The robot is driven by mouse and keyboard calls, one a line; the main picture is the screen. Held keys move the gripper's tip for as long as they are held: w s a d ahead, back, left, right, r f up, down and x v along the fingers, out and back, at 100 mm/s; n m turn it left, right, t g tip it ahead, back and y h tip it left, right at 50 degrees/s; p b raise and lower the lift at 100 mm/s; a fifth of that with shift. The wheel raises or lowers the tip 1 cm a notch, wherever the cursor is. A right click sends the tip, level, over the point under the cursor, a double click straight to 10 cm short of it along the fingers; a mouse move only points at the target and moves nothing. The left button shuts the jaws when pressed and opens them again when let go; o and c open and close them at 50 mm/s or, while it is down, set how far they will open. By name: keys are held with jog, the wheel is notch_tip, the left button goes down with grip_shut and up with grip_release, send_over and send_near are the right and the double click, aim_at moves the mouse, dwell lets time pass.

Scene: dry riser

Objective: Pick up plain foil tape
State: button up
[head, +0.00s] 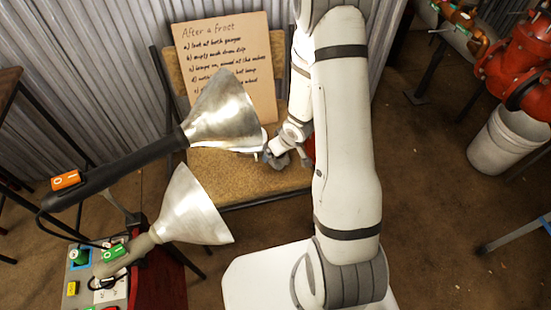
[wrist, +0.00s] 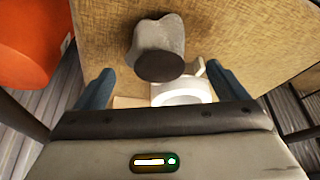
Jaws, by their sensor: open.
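In the wrist view, a white ring-shaped roll (wrist: 182,92) with a short end sticking up lies on the tan chair seat (wrist: 245,35), close to my gripper's palm. It looks like the tape; I cannot tell whether it is foil. My gripper (wrist: 160,70) is open, its two blue-grey fingers either side of the roll, not visibly touching it. Just beyond the roll stands a grey, rumpled piece (wrist: 158,42) with a dark round end. In the head view my gripper (head: 279,158) is low over the chair seat (head: 250,187), and the roll cannot be made out.
Two metal lamp shades, upper (head: 222,108) and lower (head: 196,208), stand left of my arm, the upper one close to my gripper. A handwritten board (head: 228,60) leans on the chair back. An orange-red rounded object (wrist: 32,40) is at the wrist view's left. A white bucket (head: 505,142) stands right.

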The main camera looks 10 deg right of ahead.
jog(key=x, duration=0.1)
jog(key=b+x, duration=0.1)
jog(key=x, duration=0.1)
jog(key=b+x, duration=0.1)
jog(key=x, duration=0.1)
jog(key=shift+w+r, duration=0.1)
jog(key=shift+w, duration=0.15)
jog(key=shift+r, duration=0.1)
jog(key=c, duration=1.1)
